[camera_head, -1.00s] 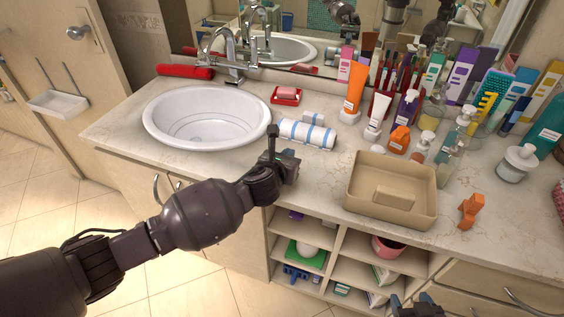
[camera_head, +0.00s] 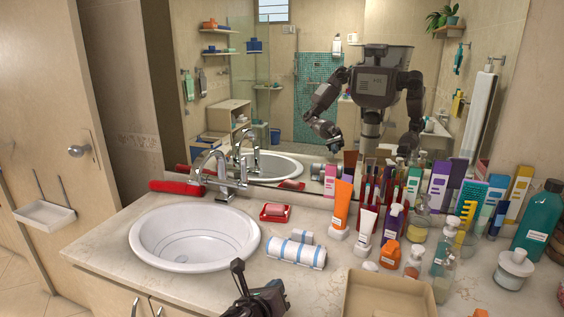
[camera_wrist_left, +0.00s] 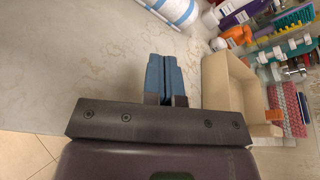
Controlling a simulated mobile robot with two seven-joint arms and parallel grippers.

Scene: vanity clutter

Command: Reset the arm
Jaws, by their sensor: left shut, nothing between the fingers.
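My left gripper (camera_wrist_left: 163,80) has its two blue fingers pressed together with nothing between them in the left wrist view. They are over the marble counter (camera_wrist_left: 100,60), left of the tan tray (camera_wrist_left: 228,85). In the head view, the end of my left arm shows at the bottom edge, in front of the striped rolled towel (camera_head: 297,252) and right of the sink (camera_head: 195,238). The fingertips are not clear there. My right gripper is outside both current views, apart from my reflection in the mirror.
The tan tray (camera_head: 390,297) is right of my left arm. Behind it stand crowded bottles and tubes, including an orange tube (camera_head: 341,207) and a teal bottle (camera_head: 538,222). A red soap dish (camera_head: 276,212) is beside the sink.

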